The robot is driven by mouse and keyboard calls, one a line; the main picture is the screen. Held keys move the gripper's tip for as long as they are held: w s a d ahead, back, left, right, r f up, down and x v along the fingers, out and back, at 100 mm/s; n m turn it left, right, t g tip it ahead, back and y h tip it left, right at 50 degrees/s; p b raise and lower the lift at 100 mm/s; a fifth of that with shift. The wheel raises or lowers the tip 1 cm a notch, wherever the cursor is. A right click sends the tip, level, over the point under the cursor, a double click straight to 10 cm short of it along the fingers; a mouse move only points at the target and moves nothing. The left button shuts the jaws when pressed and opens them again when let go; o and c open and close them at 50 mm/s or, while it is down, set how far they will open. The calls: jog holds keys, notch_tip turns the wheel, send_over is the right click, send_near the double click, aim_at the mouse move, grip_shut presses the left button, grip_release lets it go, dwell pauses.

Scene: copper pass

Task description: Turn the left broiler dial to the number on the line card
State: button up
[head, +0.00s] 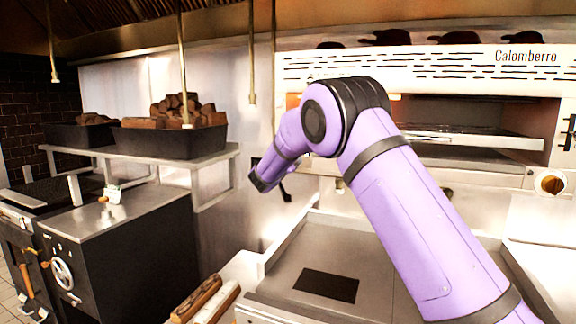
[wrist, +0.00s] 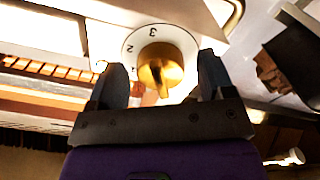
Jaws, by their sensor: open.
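In the wrist view a broiler dial has a brass knob (wrist: 160,72) on a white round face. A 3 and a 2 are readable at its upper left; the other marks are hidden or unclear. My gripper (wrist: 157,77) is open, with one dark finger on each side of the knob. I cannot tell whether the fingers touch it. In the head view my gripper (head: 275,182) is beside the broiler (head: 420,62), and this dial is hidden there. Another dial (head: 550,183) shows at the broiler's right. I cannot make out a readable line card.
A steel counter (head: 283,278) with a dark plate (head: 326,285) lies below my arm. Black bins (head: 165,141) of brown blocks stand on a shelf at left, above a dark cabinet with a handwheel (head: 63,272). Pull rods hang from the hood.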

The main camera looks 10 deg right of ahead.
jog(key=v, duration=1)
jog(key=shift+s+a, duration=0.25)
jog(key=shift+s, duration=0.05)
jog(key=s+d+r+m+g+y, duration=0.1)
jog(key=s+d+r+g, duration=0.3)
jog(key=s+d, duration=0.55)
jog(key=s+d+r+m+g, duration=0.1)
jog(key=s+d+r+g, duration=0.35)
jog(key=s, duration=0.85)
jog(key=s+f+n+y, duration=0.1)
jog(key=s+f+y, duration=0.1)
jog(key=s, duration=0.8)
jog(key=s+f+n+y, duration=0.1)
jog(key=s+y, duration=0.3)
jog(key=s, duration=0.6)
jog(key=s+f+n+y, duration=0.1)
jog(key=s+f+y, duration=0.1)
jog(key=s, duration=0.8)
jog(key=shift+s+a+f+g+y, duration=0.35)
jog(key=shift+a+y, duration=0.1)
jog(key=shift+y, duration=0.35)
